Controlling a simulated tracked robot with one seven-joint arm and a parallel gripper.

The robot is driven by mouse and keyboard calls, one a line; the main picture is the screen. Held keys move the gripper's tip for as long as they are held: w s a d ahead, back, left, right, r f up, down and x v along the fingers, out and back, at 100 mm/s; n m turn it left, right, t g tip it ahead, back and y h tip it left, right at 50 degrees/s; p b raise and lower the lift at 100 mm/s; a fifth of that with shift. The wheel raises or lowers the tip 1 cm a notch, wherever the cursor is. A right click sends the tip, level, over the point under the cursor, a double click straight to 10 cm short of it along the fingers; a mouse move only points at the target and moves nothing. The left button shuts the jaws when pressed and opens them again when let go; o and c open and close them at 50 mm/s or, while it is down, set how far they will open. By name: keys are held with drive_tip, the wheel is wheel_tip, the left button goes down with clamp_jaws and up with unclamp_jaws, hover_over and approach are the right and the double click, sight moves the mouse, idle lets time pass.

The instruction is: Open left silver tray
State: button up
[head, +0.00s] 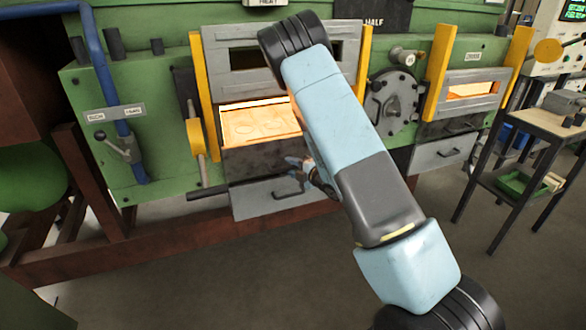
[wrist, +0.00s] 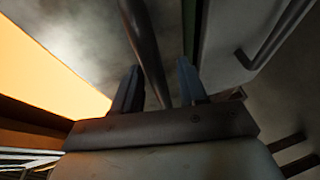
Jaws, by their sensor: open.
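The left silver tray (head: 262,204) is a grey metal drawer front low on the green furnace, below the left glowing opening. Its dark bar handle (head: 290,190) shows in the head view. My gripper (head: 291,160) is just above the tray, in front of the dark ledge, partly hidden by my arm. In the wrist view my gripper (wrist: 159,88) is open, with a dark rod (wrist: 143,45) passing between or behind its fingers; I cannot tell which. A pale panel with a dark handle (wrist: 270,38), apparently the tray, lies right of the fingers.
The left furnace opening (head: 258,122) glows orange beside my gripper, between yellow posts. A second silver tray (head: 442,153) sits under the right opening. A side table (head: 535,122) stands at right. Floor before the furnace is clear.

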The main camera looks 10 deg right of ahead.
drive_tip(key=shift+c, duration=0.3)
clamp_jaws()
idle(0.4)
